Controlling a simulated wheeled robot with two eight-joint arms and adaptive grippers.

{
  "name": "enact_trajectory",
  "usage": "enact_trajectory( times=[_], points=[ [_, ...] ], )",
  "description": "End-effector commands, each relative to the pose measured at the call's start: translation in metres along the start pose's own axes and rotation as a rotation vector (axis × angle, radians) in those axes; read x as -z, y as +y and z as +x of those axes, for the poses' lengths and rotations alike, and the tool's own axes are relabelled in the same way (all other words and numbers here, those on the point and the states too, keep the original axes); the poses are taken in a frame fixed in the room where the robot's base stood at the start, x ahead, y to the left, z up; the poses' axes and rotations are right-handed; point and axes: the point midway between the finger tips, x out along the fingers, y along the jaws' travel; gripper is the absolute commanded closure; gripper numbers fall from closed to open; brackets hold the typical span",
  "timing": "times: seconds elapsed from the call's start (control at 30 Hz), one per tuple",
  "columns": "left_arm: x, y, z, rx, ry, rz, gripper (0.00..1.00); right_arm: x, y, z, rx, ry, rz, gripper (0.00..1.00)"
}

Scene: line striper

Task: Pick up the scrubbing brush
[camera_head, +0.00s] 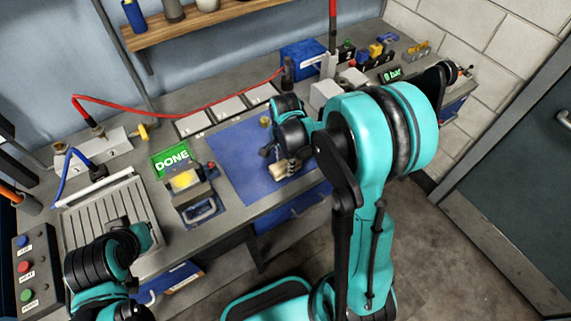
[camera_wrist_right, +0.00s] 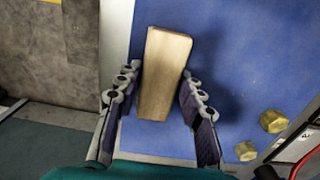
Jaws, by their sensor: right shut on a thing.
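The scrubbing brush shows as a pale wooden block (camera_head: 279,173) on or just above the blue mat (camera_head: 236,165) in the head view. My right gripper (camera_head: 287,167) reaches down over it from above. In the right wrist view the block (camera_wrist_right: 166,72) stands between the two fingers of my right gripper (camera_wrist_right: 158,78), which is shut on it. Its bristles are hidden, and I cannot tell whether it touches the mat. My left arm is at the lower left of the head view; its gripper does not show.
Brass nuts (camera_wrist_right: 273,121) lie on the mat near the right finger. Left of the mat are a small device with a yellow top (camera_head: 185,180), a green DONE display (camera_head: 171,161) and a ribbed tray (camera_head: 110,215). A red hose (camera_head: 190,112) runs along the back.

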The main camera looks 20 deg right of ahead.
Motion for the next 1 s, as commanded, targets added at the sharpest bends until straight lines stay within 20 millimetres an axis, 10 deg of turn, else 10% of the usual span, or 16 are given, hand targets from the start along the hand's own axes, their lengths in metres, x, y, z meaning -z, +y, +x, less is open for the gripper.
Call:
enact_trajectory(
  times=[0.2,0.6,1.0],
  points=[
    [0.008,0.000,-0.012,0.000,0.000,0.000,1.00,0.000,0.001,-0.038,0.000,0.000,0.000,0.94],
    [0.020,0.000,-0.028,0.000,0.000,0.000,1.00,0.049,0.074,-0.088,0.000,0.000,0.005,0.94],
    [0.023,0.000,-0.032,0.000,0.000,0.000,1.00,0.065,0.098,-0.103,0.000,0.000,0.001,0.94]
  ],
)
